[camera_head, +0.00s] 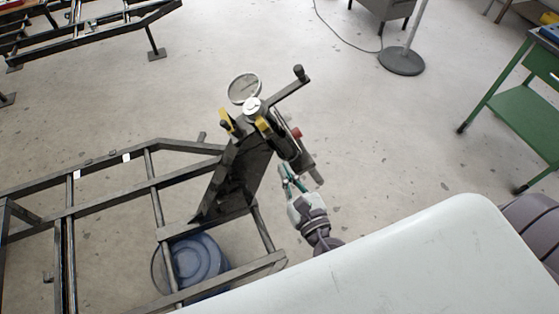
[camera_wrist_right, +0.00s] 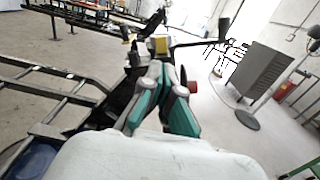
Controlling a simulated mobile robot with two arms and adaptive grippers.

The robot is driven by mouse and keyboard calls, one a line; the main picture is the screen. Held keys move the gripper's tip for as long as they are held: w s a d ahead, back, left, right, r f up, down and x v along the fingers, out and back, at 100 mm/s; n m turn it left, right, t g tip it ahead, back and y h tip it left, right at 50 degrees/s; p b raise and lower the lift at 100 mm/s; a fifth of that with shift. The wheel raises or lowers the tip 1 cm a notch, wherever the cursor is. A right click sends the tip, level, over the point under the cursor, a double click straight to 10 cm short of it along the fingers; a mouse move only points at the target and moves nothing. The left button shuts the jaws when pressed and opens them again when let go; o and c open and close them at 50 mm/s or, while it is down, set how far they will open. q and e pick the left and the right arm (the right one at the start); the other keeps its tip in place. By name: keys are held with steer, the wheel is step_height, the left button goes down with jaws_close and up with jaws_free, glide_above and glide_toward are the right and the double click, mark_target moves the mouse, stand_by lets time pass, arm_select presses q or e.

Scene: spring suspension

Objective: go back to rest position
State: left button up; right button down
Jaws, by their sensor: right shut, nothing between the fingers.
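My right gripper (camera_head: 291,180) is at the middle of the head view, just below and right of the suspension assembly (camera_head: 262,125). That assembly is a dark upright plate with yellow parts, a round disc, a crank handle and a red piece. In the right wrist view my right gripper (camera_wrist_right: 168,97) shows green finger pads close together, with nothing held between them. The assembly (camera_wrist_right: 146,48) stands beyond the fingers there. In the head view the fingertips are close to its lower right end; I cannot tell if they touch. My left gripper is not in view.
A dark metal frame (camera_head: 150,188) spreads across the lower left, with a blue bucket (camera_head: 197,258) under it. A green cart (camera_head: 518,105) stands at the right. A pole with a round base (camera_head: 401,61) stands at the back. The floor between is clear.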

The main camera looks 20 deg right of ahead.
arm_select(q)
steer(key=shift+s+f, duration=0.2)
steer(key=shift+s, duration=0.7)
arm_select(e)
steer(key=shift+s, duration=0.4)
steer(key=s+d+f+m+g+h, duration=0.1)
steer(key=s+d+f+m+g, duration=0.2)
steer(key=f, duration=0.7)
steer(key=s+d+f+m+g, duration=0.1)
steer(key=d+f+m+g, duration=0.15)
steer(key=f+m, duration=0.55)
steer(key=s+d+f+m+g+h, duration=0.1)
steer(key=s+d+f+m+g, duration=0.15)
steer(key=f, duration=1.05)
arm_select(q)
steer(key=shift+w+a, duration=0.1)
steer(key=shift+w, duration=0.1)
arm_select(e)
steer(key=s+f+m+g, duration=0.4)
steer(key=s+f+m, duration=0.5)
steer(key=s, duration=0.3)
steer(key=s+f+m+g+y, duration=0.1)
steer(key=s+f+m+g, duration=0.4)
steer(key=s+f+m, duration=0.4)
steer(key=s+m, duration=0.2)
steer(key=s, duration=0.2)
steer(key=shift+f+m, duration=0.3)
steer(key=shift+m, duration=0.05)
